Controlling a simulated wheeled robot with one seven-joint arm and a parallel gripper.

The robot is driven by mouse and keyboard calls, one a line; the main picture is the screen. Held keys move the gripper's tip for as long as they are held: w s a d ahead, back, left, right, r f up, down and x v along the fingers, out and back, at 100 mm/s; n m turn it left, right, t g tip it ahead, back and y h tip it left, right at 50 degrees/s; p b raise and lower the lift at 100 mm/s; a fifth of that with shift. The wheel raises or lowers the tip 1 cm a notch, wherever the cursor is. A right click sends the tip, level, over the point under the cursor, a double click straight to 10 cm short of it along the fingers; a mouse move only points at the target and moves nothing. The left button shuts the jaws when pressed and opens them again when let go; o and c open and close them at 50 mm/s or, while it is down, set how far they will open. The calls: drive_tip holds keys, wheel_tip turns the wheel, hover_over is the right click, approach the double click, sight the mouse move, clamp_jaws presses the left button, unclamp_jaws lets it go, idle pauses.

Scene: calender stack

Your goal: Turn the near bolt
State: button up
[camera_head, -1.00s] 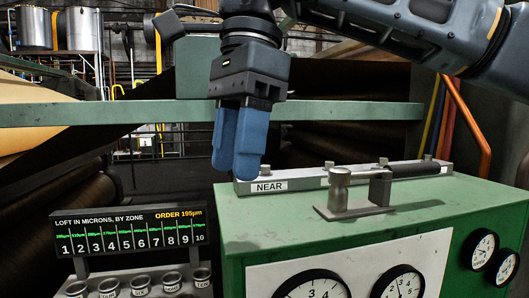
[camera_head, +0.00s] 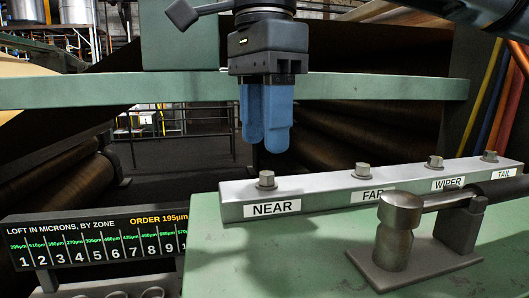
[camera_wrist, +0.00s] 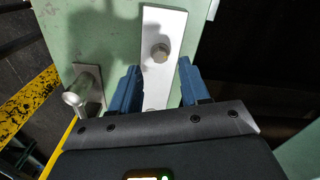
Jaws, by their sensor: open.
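My gripper (camera_head: 265,143) hangs with its blue fingers pointing down, empty, and in the head view its tips are a little above the near bolt. The near bolt (camera_head: 266,180) is a grey head on top of a pale metal bar (camera_head: 330,184), above the label NEAR. In the wrist view my gripper (camera_wrist: 155,82) is open, with its fingers apart on either side of the bar. One bolt (camera_wrist: 160,52), the one by the bar's end, shows beyond the fingertips. Another bolt is partly hidden by the gripper's body.
More bolts, labelled FAR (camera_head: 362,170), WIPER (camera_head: 434,162) and TAIL (camera_head: 490,156), line the bar. A metal tool (camera_head: 398,222) stands on a plate in front of it. A green beam (camera_head: 120,92) crosses behind my gripper. A zone display (camera_head: 95,242) stands at lower left.

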sight(264, 173)
drive_tip(key=shift+f+p, duration=0.35)
drive_tip(key=shift+f, duration=1.95)
clamp_jaws()
